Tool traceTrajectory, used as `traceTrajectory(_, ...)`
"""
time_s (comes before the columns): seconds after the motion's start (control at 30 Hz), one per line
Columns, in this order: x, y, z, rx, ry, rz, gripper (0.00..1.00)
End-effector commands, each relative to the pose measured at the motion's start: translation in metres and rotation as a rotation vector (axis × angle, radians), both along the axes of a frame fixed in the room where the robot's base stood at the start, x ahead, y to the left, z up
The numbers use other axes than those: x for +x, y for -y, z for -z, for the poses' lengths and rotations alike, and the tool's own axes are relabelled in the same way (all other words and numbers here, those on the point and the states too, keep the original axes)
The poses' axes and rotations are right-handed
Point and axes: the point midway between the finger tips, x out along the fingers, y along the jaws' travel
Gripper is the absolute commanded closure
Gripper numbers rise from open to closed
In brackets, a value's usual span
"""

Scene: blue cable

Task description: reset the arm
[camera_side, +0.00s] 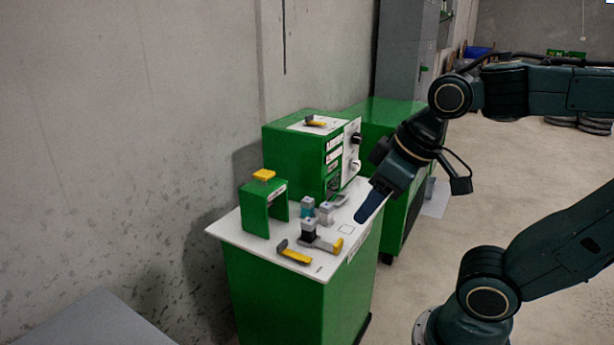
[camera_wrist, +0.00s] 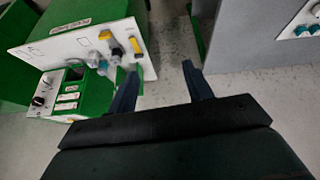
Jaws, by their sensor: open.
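My gripper (camera_side: 371,205) hangs tilted downward near the right edge of a white-topped green table (camera_side: 345,262). In the wrist view my gripper (camera_wrist: 160,82) shows two dark fingers spread apart with nothing between them. The fingers are open and empty over the grey floor. My arm comes in from the right of the side view. No blue cable can be made out in either view.
The table carries a green arch with a yellow top (camera_side: 256,212), several small grey, black and yellow parts (camera_side: 308,228), and a green box with a white knobbed panel (camera_side: 300,155). A concrete wall (camera_side: 130,120) stands behind. Open floor (camera_side: 530,170) lies to the right.

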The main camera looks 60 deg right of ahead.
Motion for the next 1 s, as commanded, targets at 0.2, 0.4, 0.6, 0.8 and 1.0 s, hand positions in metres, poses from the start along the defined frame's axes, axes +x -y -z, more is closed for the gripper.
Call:
traceTrajectory(0.2,-0.016,-0.008,0.000,0.050,0.022,0.034,0.49)
traceTrajectory(0.4,-0.018,-0.009,0.001,0.056,0.022,0.038,0.49)
traceTrajectory(0.6,-0.018,-0.009,0.001,0.055,0.022,0.037,0.49)
traceTrajectory(0.8,-0.017,-0.008,0.001,0.054,0.022,0.037,0.49)
traceTrajectory(1.0,-0.017,-0.008,0.001,0.054,0.022,0.037,0.49)
